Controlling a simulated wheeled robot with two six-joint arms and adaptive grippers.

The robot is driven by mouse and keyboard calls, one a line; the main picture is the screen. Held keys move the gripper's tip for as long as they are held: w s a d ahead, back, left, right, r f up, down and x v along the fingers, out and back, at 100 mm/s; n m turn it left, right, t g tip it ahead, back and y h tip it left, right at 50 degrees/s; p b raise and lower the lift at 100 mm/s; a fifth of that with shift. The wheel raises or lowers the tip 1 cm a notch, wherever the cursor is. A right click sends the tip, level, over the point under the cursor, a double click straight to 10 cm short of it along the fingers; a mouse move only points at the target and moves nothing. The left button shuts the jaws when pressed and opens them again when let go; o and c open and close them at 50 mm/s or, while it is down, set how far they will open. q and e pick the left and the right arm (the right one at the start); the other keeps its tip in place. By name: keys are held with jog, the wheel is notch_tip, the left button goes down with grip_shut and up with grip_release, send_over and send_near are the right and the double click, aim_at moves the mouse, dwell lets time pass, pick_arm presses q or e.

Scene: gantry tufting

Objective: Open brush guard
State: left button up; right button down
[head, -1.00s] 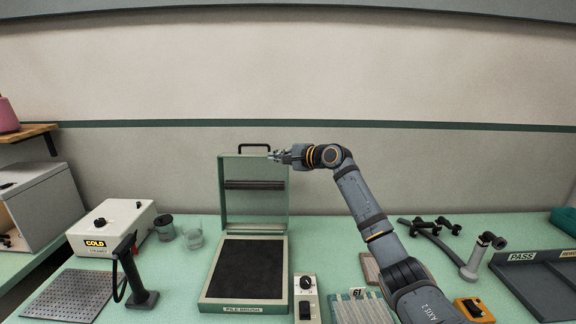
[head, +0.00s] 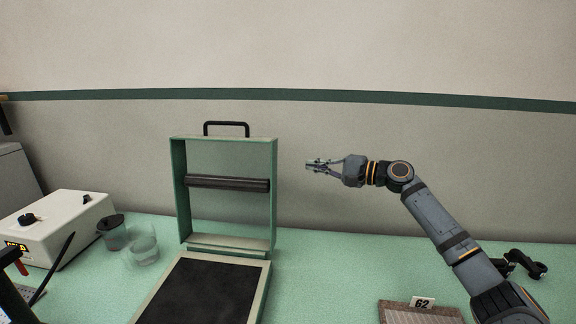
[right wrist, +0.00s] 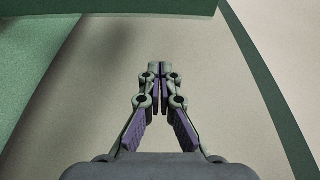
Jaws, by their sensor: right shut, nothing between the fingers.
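The brush guard (head: 267,190) is a green frame with a dark roller across it and a black handle (head: 226,123) on top. It stands upright, raised at the back of the pile brush base (head: 200,295), whose dark pad lies exposed. My right gripper (head: 312,165) is to the right of the guard, apart from it, at about the height of its upper part. Its fingers are shut and empty; the right wrist view shows the fingertips (right wrist: 160,68) together against the wall. My left gripper is not in view.
A board labelled 62 (head: 400,314) lies at the lower right.

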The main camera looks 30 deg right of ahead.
jog(key=w+a+p, duration=0.5)
jog(key=a, duration=0.2)
jog(key=shift+a+f+p, duration=0.2)
jog(key=shift+f+p, duration=0.05)
jog(key=shift+p, duration=0.15)
jog(key=shift+s, duration=0.1)
